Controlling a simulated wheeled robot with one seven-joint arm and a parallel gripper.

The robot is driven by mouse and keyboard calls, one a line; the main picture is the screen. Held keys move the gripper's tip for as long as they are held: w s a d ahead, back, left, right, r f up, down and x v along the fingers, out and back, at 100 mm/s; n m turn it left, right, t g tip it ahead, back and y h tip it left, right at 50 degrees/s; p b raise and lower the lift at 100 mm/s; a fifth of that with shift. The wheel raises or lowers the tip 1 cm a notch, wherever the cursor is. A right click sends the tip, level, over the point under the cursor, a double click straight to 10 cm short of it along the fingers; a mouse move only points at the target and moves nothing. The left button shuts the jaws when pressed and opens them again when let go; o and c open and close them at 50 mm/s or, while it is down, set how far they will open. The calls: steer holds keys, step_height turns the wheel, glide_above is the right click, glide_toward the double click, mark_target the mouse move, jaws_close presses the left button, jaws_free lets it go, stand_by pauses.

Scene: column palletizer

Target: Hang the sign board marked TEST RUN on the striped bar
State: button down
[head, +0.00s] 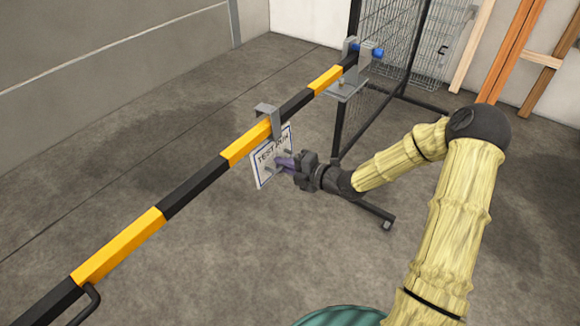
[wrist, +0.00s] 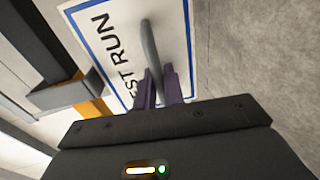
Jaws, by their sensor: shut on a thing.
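The white sign board (head: 263,174) with a blue border and the words TEST RUN hangs close beside the striped bar (head: 194,186), slightly below it. Its grey hook (head: 268,109) reaches over the top of the bar at a yellow band. I cannot tell whether the hook's weight rests on the bar. My gripper (head: 281,162) has its purple fingers shut on the board's grey handle. In the wrist view, the fingers (wrist: 158,78) close around that handle (wrist: 150,45), in front of the board (wrist: 112,48). The hook (wrist: 60,95) shows at the left beside the bar.
The bar's far end lies at a grey bracket (head: 347,88) beside a black mesh fence (head: 392,35). A black bent rod (head: 92,300) is at the bar's near end. Wooden beams (head: 514,50) lean at the back right. The floor left of the bar is clear.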

steer(key=f+b, duration=0.1)
steer(key=f, duration=0.1)
steer(key=b, duration=0.1)
steer(key=shift+w+a+f+b, duration=0.35)
steer(key=shift+a+f, duration=0.05)
steer(key=c, duration=1.4)
jaws_free()
steer(key=shift+c, duration=0.2)
steer(key=v, duration=1.7)
steer(key=shift+d, duration=0.3)
steer(key=shift+s, duration=0.1)
